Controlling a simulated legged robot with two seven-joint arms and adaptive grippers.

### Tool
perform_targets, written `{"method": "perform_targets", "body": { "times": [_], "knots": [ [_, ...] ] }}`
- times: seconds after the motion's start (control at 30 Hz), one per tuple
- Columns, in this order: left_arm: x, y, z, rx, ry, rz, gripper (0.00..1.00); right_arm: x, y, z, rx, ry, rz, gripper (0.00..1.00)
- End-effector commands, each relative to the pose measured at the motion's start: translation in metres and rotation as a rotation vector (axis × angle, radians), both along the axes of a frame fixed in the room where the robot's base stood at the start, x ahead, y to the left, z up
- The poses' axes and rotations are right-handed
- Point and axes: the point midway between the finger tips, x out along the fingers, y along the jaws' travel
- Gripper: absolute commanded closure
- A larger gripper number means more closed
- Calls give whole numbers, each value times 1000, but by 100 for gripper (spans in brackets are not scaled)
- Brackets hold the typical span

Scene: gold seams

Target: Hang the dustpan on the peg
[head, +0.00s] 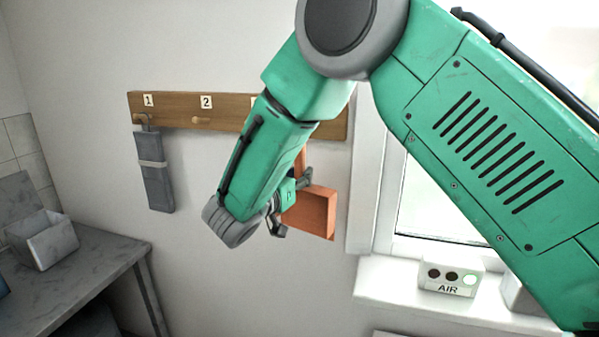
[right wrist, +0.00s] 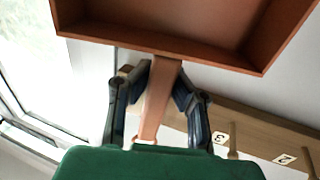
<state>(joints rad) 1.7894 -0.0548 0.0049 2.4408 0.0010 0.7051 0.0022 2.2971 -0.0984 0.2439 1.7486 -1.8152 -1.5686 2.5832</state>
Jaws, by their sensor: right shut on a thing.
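The dustpan (head: 312,212) is orange-brown and shows partly behind my right arm in the head view, in front of the wall below the rack's right part. My right gripper (right wrist: 162,85) is shut on its handle (right wrist: 157,105) in the right wrist view, with the pan (right wrist: 165,35) beyond the fingers. The wooden peg rack (head: 178,111) is on the wall. Its peg by label 2 (head: 201,121) is bare. My arm hides the rack near the third label in the head view; label 3 (right wrist: 220,138) shows in the right wrist view. My left gripper is out of view.
A grey flat item (head: 154,180) hangs from the peg by label 1. A grey table (head: 100,262) with an open box (head: 42,240) stands at left. A window is at right; its sill (head: 400,296) bears an AIR box (head: 447,280) with a green light.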

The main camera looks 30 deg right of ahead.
Motion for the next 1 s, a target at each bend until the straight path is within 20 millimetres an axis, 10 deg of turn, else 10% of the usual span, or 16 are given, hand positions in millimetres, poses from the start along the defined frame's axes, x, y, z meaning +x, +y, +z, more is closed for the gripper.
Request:
{"method": "perform_targets", "body": {
  "times": [0.67, 1.0],
  "knots": [
    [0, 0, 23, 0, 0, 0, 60, 26, -33, -1, 0, -1, -2, 100],
    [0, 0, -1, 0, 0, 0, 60, 32, -40, -11, 0, -2, -1, 100]
  ]
}}
